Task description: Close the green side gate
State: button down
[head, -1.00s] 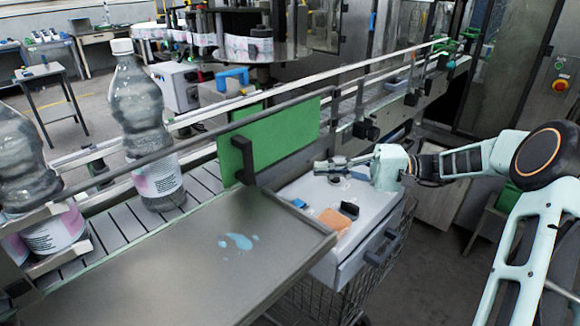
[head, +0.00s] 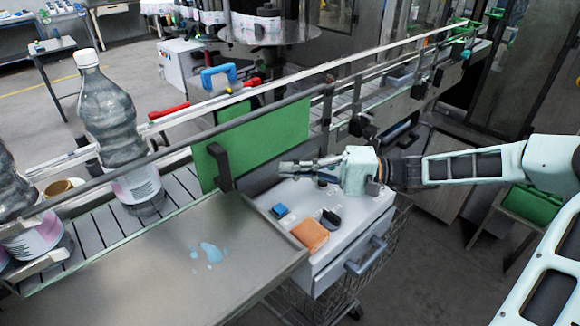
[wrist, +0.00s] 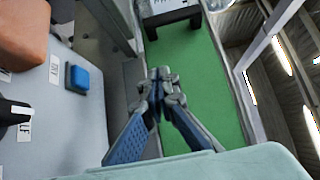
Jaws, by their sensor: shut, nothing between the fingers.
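The green side gate (head: 262,138) is a flat upright panel beside the conveyor, with a dark handle (head: 222,167) near its left end. I cannot tell whether it is fully closed. In the wrist view the green panel (wrist: 205,85) fills the middle, with a black handle (wrist: 172,22) at the top. My gripper (head: 284,167) is shut and empty, in front of the panel's right part and to the right of the handle. In the wrist view the closed fingertips (wrist: 164,77) appear over the panel below the handle; I cannot tell whether they touch it.
A white drawer-fronted cart (head: 345,225) stands below my gripper, carrying an orange block (head: 310,235), a blue block (head: 280,211) and a black item. A steel tray table (head: 150,260) with a blue spill lies to the left. Large bottles (head: 112,120) stand on the conveyor.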

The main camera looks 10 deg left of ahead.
aim_at(230, 187)
jog(key=a, duration=0.5)
jog(key=a+p, duration=0.1)
jog(key=a, duration=0.1)
jog(key=shift+s+a+r, duration=0.1)
jog(key=shift+s+a, duration=0.1)
jog(key=shift+s, duration=0.2)
jog(key=shift+s+a+p, duration=0.4)
jog(key=shift+s+a, duration=0.25)
jog(key=shift+s, duration=0.35)
jog(key=shift+s+a, duration=0.35)
jog(key=shift+s, duration=0.05)
jog(key=s+a, duration=0.3)
jog(key=shift+s+b, duration=0.2)
jog(key=shift+b, duration=0.1)
jog(key=shift+d, duration=0.1)
